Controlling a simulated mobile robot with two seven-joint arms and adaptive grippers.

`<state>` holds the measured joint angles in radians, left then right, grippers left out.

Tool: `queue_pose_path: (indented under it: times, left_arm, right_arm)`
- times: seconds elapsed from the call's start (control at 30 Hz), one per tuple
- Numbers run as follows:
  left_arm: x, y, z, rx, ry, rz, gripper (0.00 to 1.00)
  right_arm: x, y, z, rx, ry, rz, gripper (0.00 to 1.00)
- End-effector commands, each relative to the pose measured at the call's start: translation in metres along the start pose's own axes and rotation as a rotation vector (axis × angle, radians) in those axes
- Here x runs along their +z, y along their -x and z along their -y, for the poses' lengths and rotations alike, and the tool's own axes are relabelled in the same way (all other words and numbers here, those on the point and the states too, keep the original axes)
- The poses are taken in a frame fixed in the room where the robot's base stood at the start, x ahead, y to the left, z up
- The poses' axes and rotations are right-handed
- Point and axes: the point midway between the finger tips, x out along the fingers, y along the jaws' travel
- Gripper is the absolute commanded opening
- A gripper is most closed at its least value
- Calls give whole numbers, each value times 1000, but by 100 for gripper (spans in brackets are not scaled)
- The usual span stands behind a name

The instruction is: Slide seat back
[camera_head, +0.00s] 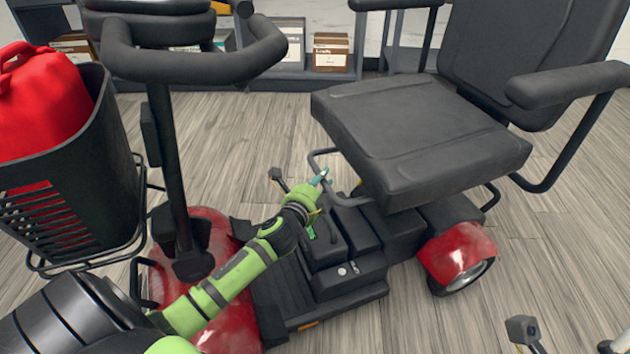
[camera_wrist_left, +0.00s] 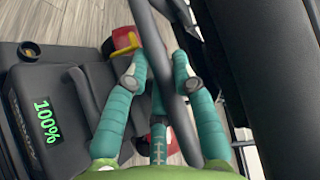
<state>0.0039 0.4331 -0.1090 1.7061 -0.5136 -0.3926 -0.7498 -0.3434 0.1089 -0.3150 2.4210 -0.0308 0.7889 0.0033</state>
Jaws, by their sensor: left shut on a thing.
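The scooter's black seat (camera_head: 420,130) is at upper right in the head view, with its front edge above the black base. A thin dark bar (camera_head: 313,160) curves out under the seat's front. My left gripper (camera_head: 321,177) is at this bar, and its teal fingers are closed on it. In the left wrist view, the bar (camera_wrist_left: 152,40) runs between the fingers of the left gripper (camera_wrist_left: 158,72). The dark seat edge (camera_wrist_left: 265,70) fills the right side there. My right gripper does not show clearly.
The steering column (camera_head: 168,150) and red front body (camera_head: 215,235) stand to the left. A black basket (camera_head: 95,170) holds a red can (camera_head: 38,100). A green 100% display (camera_wrist_left: 45,120) lies beside my fingers. A shelf with boxes (camera_head: 331,52) is behind. Open floor lies behind the base.

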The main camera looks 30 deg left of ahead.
Motion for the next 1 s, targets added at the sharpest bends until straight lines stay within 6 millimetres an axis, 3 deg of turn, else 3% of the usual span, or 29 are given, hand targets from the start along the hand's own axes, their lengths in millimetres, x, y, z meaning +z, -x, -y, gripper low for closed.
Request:
queue_pose_path:
  times: [0.1,0.3,0.73,0.77,0.8,1.0]
  left_arm:
    - [-24,-25,12,-10,4,-4,0]
    - [-51,-55,19,-10,-1,-3,0]
    - [-60,-62,24,-13,-2,-6,0]
    - [-60,-62,24,-14,-2,-6,38]
    - [-60,-62,24,-14,-2,-6,51]
    - [-59,-62,22,-10,-1,-4,51]
  right_arm:
    - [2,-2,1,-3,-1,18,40]
    - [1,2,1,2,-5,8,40]
    - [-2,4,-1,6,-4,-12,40]
    - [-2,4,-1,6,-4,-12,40]
    - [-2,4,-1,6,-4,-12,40]
    - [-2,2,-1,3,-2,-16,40]
